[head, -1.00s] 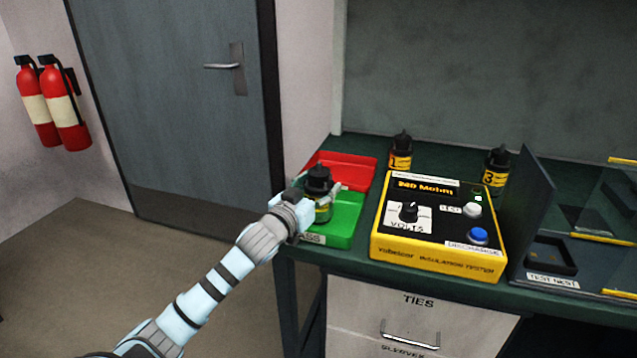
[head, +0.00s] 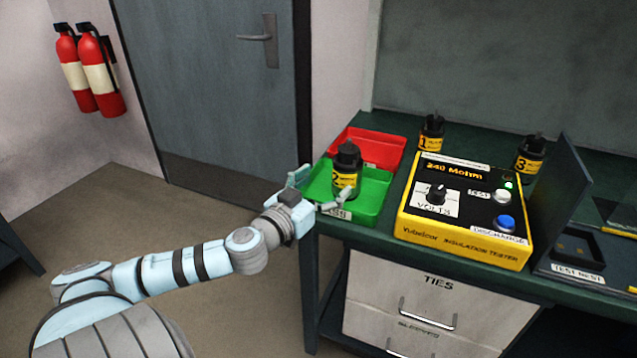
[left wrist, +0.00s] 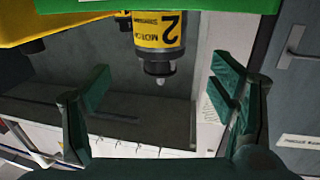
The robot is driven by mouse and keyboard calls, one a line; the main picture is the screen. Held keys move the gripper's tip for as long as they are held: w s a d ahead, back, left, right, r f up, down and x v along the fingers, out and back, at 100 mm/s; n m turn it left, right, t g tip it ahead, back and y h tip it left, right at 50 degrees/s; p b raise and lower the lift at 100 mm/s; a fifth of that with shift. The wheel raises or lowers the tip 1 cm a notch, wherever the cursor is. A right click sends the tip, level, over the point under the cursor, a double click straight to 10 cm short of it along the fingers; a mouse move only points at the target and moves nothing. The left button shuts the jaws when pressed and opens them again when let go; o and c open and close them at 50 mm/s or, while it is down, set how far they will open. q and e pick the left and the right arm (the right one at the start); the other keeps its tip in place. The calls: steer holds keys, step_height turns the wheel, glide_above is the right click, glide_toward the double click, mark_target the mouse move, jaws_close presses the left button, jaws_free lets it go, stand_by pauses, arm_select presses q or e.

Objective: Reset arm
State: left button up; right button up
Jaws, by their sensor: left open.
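My left gripper (head: 318,190) is open and empty at the front left of the green tray, its fingers spread and apart from the pump. The black pump with a yellow label marked 2 (head: 346,170) stands upright in the green tray (head: 370,200). In the left wrist view the pump (left wrist: 160,35) shows upside down, beyond the open fingers (left wrist: 160,95). The front of the tray's label is partly hidden by a finger. My right gripper does not show.
A red tray (head: 385,143) lies behind the green one. Pumps 1 (head: 431,134) and 3 (head: 530,155) stand behind the yellow insulation tester (head: 465,222). A dark upright panel (head: 562,190) and test nest (head: 578,247) are at right.

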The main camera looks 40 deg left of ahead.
arm_select(q)
steer(key=shift+s+d+r+p, duration=0.1)
steer(key=shift+s+p, duration=0.05)
steer(key=shift+s, duration=0.4)
steer(key=shift+s+d+p, duration=0.1)
steer(key=shift+s+p, duration=0.05)
steer(key=shift+s, duration=0.35)
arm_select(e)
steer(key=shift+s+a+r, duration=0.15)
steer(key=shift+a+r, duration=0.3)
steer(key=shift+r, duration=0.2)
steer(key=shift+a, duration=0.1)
